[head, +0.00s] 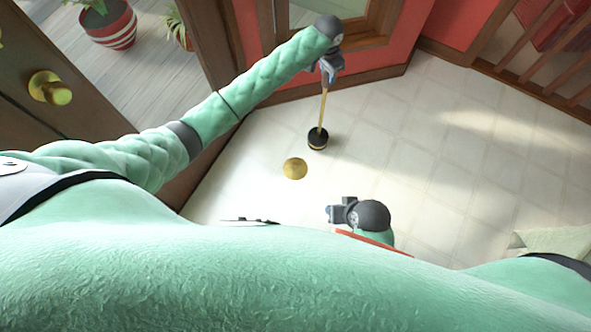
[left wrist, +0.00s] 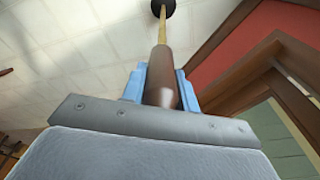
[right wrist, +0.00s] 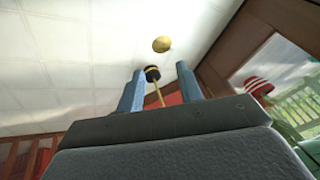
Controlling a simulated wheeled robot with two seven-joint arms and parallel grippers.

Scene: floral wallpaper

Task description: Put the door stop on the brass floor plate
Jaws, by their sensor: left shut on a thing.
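The door stop (head: 317,139) has a black round foot with a pale band and a long yellow stick. My left gripper (head: 327,76) is shut on the top of its stick, on a brown grip that shows in the left wrist view (left wrist: 161,78). The stick hangs near upright; I cannot tell whether the foot touches the floor. The brass floor plate (head: 295,168) is a bare gold disc on the floor, below and left of the foot in the head view. It also shows in the right wrist view (right wrist: 162,44). My right gripper (right wrist: 157,92) is open and empty.
The pale tiled floor (head: 420,140) is clear around the plate. A brown door with a brass knob (head: 50,88) stands at left. A red wall with wooden trim (head: 370,80) is behind my left gripper. Striped plant pots (head: 108,28) stand beyond the doorway.

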